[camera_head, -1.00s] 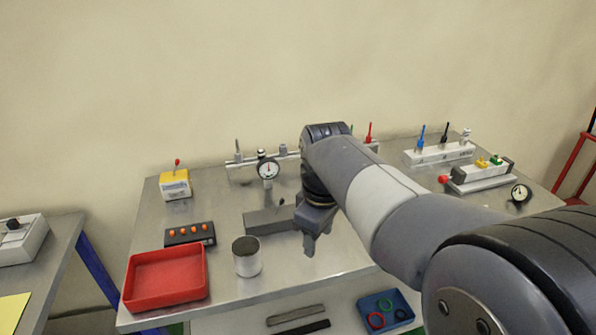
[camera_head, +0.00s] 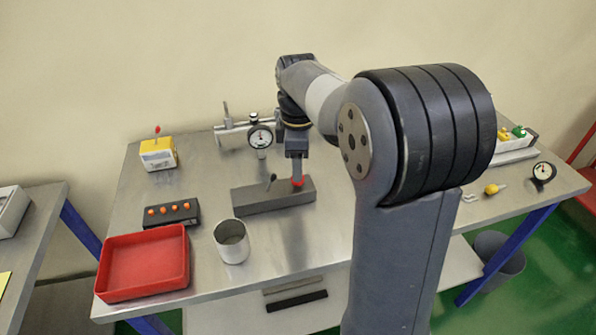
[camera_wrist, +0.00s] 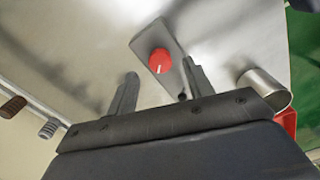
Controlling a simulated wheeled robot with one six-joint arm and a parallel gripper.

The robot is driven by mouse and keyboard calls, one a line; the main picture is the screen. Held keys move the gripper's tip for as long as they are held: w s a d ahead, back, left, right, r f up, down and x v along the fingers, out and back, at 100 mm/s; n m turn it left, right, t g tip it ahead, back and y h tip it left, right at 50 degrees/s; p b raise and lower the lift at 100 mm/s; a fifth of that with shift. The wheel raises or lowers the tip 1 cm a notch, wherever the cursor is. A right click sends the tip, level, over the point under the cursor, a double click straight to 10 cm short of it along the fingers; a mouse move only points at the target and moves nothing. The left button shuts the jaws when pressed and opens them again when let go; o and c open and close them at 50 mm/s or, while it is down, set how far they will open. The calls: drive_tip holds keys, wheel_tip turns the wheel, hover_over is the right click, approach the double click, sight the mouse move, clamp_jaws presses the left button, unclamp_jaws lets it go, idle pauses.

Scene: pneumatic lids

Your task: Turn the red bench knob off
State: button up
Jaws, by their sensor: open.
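The red knob (camera_wrist: 160,61) sits on one end of a grey block (camera_head: 250,200) on the bench; a pale pointer line shows on the knob in the wrist view. In the head view the red knob (camera_head: 298,182) is just under my gripper (camera_head: 297,170), partly covered by it. In the wrist view my gripper (camera_wrist: 158,88) is open, with its two fingers apart and the knob showing between and beyond them. I cannot tell whether a finger touches it. A small dark lever (camera_head: 271,180) stands on the same block, left of the knob.
A pressure gauge (camera_head: 260,137) on a pipe stands behind the block. A metal cup (camera_head: 232,245), a red tray (camera_head: 143,292) and a black strip with orange buttons (camera_head: 171,222) lie to the left. My arm hides much of the bench's right side.

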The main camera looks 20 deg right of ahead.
drive_tip(key=shift+f, duration=1.6)
drive_tip(key=c, duration=1)
drive_tip(key=shift+o, duration=0.2)
